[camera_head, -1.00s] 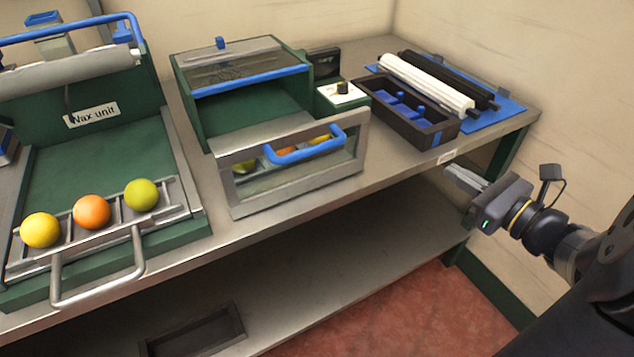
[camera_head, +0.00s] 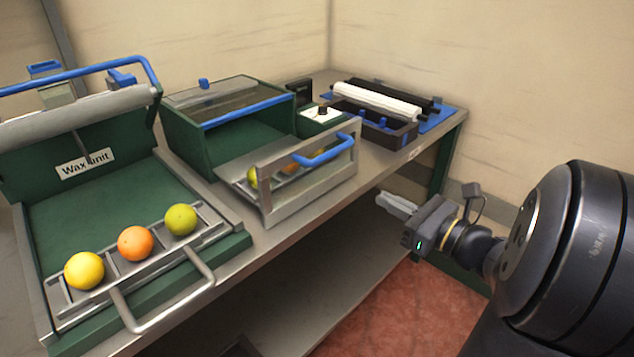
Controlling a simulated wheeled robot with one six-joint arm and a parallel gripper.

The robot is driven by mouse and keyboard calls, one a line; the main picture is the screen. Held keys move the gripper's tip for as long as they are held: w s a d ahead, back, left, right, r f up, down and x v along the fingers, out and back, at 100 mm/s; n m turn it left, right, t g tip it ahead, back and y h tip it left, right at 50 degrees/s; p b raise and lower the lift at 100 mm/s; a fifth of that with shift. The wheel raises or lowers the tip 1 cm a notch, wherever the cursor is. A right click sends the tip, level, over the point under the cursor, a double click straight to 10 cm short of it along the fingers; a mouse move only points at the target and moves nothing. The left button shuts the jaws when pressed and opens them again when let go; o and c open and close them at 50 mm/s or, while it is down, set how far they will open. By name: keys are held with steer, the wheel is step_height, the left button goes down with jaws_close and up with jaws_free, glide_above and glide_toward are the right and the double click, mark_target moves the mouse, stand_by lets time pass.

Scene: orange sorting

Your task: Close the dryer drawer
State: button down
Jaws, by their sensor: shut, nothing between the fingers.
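The dryer is a green box (camera_head: 185,135) with a glass top and a blue front edge, standing on the bench. Its drawer (camera_head: 268,203) is pulled out toward the front, with a clear window in a metal frame and a blue handle (camera_head: 326,153). Fruit (camera_head: 287,168) lies inside the drawer, partly hidden behind the front frame. My gripper (camera_head: 384,202) is shut and empty. It is in front of the bench edge, to the right of and lower in the picture than the drawer handle, apart from it.
The wax unit (camera_head: 100,200) stands open at left, with yellow, orange and green fruit on its rack (camera_head: 70,293) and a metal handle (camera_head: 175,318) jutting forward. A black tray (camera_head: 385,138) and rollers (camera_head: 375,100) lie at the back right. The bench's lower shelf (camera_head: 300,300) is below.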

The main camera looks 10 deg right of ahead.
mark_target(324, 167)
steer(key=b+x, duration=0.2)
steer(key=x, duration=1.1)
steer(key=shift+w+f, duration=0.1)
steer(key=shift+w, duration=0.05)
steer(key=shift+w+a, duration=0.25)
steer(key=shift+w, duration=0.05)
steer(key=b+x, duration=0.1)
steer(key=x, duration=1.9)
steer(key=shift+w+a, duration=0.1)
steer(key=shift+r, duration=0.3)
steer(key=shift+f, duration=0.1)
